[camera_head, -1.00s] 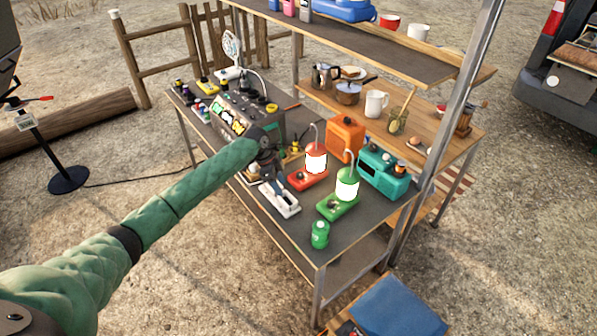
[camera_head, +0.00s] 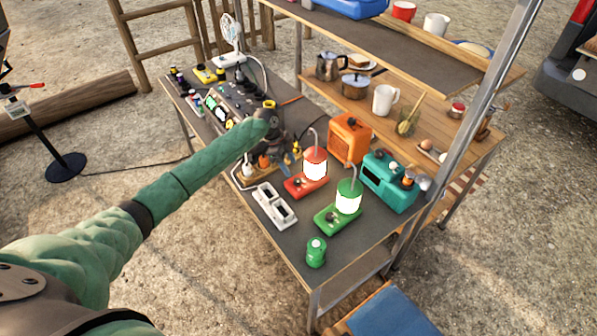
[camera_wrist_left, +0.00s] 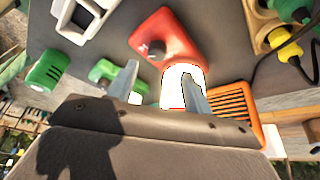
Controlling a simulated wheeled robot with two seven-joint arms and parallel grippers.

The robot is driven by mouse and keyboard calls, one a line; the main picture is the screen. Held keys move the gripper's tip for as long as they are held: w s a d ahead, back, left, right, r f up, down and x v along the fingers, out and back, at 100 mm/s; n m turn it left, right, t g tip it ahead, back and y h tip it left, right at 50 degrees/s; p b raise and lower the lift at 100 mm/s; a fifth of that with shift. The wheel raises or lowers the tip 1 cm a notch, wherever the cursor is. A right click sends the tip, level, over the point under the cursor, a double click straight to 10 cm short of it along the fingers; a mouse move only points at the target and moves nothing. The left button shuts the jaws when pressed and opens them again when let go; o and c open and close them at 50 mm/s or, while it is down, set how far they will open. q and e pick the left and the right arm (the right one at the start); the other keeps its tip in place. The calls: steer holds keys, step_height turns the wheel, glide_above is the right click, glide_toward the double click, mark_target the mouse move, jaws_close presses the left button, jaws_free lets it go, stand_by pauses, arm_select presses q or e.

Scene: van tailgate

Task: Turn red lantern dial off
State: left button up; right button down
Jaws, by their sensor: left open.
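The red lantern (camera_head: 303,187) stands on the grey table in the head view, its lamp lit white. In the left wrist view its red base (camera_wrist_left: 168,28) is at top centre, with a dark round dial (camera_wrist_left: 157,49) on it. The lit lamp lies below, partly behind a finger. My left gripper (camera_wrist_left: 160,69) is open and empty. Its fingertips are just below the dial in that picture; I cannot tell whether they touch the lantern. In the head view my left gripper (camera_head: 289,160) is behind and left of the red lantern. My right gripper is not in view.
A lit green lantern (camera_head: 335,217) stands close beside the red one. A white two-slot unit (camera_head: 273,204), a green canister (camera_head: 316,252), an orange box (camera_head: 349,138) and a teal radio (camera_head: 388,182) are around it. A metal post (camera_head: 462,125) rises at the right.

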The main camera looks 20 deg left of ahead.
mark_target(297, 180)
arm_select(q)
steer(key=shift+s+d+f+p, duration=0.4)
steer(key=shift+d+f+p, duration=0.25)
steer(key=shift+f+p, duration=0.2)
steer(key=x, duration=0.1)
steer(key=p+x, duration=0.1)
steer(key=x, duration=0.1)
steer(key=shift+w+f, duration=0.25)
steer(key=shift+s+d+f+p, duration=0.2)
steer(key=shift+f+p, duration=0.15)
steer(key=shift+f, duration=0.15)
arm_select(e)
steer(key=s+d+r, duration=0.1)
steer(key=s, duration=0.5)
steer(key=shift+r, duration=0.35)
arm_select(q)
steer(key=c, duration=1)
steer(key=shift+o, duration=0.2)
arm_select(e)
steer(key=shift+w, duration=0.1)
